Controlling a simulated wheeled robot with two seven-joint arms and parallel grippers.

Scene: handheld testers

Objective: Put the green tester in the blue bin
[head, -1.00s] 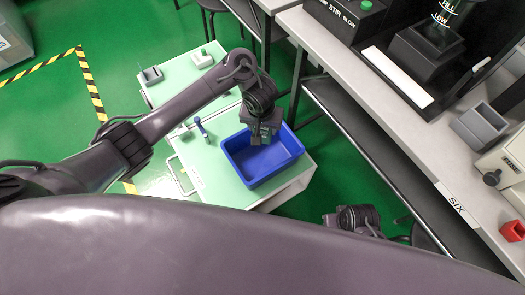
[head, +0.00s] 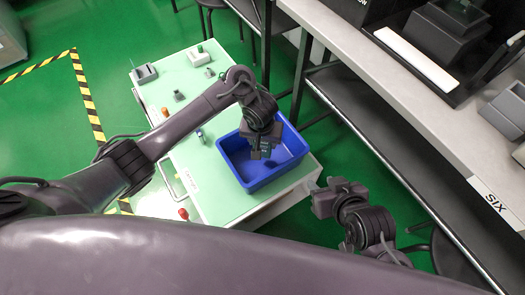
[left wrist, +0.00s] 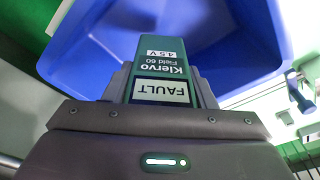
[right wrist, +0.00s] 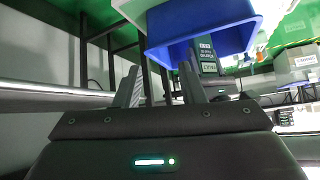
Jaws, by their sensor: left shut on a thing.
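The green tester (left wrist: 160,72), with a white FAULT label, is clamped between the fingers of my left gripper (left wrist: 162,85). In the left wrist view the blue bin (left wrist: 230,55) lies just beyond it. In the head view my left gripper (head: 262,153) is over the inside of the blue bin (head: 238,168); whether the tester touches the bin floor I cannot tell. My right gripper (head: 318,200) is apart from the bin, near the cart's right edge. Its fingers are spread and empty in the right wrist view (right wrist: 160,90), where the bin (right wrist: 165,25) also shows.
The bin stands on a pale green cart top (head: 215,205). A grey holder (head: 146,74), a white device with a green top (head: 197,57) and several small items are at the back left. A grey bench (head: 420,100) runs along the right, with green floor between.

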